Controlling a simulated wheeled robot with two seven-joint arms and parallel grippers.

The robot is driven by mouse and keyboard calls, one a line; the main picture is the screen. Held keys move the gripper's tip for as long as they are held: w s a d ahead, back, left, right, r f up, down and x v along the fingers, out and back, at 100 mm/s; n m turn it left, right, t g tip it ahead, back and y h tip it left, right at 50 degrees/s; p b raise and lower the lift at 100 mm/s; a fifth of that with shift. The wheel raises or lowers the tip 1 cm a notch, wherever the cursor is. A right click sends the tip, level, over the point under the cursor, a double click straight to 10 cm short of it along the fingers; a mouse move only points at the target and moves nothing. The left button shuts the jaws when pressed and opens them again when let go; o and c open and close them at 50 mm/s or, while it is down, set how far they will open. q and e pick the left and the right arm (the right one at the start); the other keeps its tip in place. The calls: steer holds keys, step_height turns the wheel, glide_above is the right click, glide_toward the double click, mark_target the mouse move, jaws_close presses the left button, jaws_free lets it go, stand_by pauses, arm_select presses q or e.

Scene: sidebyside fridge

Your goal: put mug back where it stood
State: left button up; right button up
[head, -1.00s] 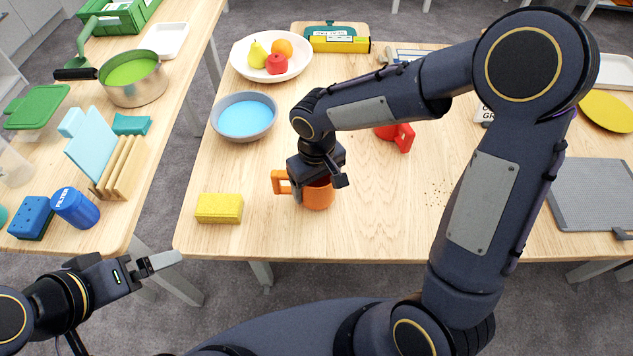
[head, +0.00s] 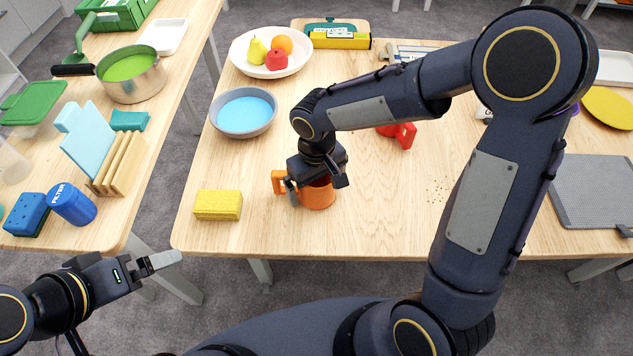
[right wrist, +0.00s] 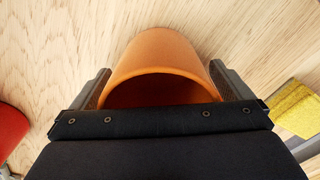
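An orange mug (head: 318,198) is at the front middle of the wooden table, upright, with its handle pointing left. My right gripper (head: 316,186) comes down from above, a finger on either side of the mug, and is shut on it. In the right wrist view the mug (right wrist: 160,60) sits between both fingers, its open mouth facing the gripper. I cannot tell whether its base touches the table. My left gripper (head: 165,261) is empty, off the table's front left; its finger gap cannot be made out.
A yellow sponge (head: 218,205) lies left of the mug. A blue bowl (head: 244,113) and a fruit plate (head: 246,65) stand behind. A red mug (head: 404,135) is behind right, partly hidden by my arm. A grey mat (head: 598,190) lies right. Bare wood shows between.

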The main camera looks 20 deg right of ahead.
step_height(320, 180, up, 8)
steer(key=p, duration=0.1)
stand_by(0.5)
steer(key=shift+f, duration=0.1)
steer(key=s+d+r+m+t+y+p, duration=0.2)
steer(key=s+d+r+p, duration=0.1)
steer(key=s+r, duration=0.3)
steer(key=s+d+r+m+t+y+p, duration=0.1)
steer(key=s+d+r+m+t+p, duration=0.2)
steer(key=s+d+r, duration=0.3)
steer(key=shift+s+d+r+t+y+p, duration=0.2)
steer(key=shift+s+t+y+p, duration=0.25)
steer(key=shift+s, duration=1.75)
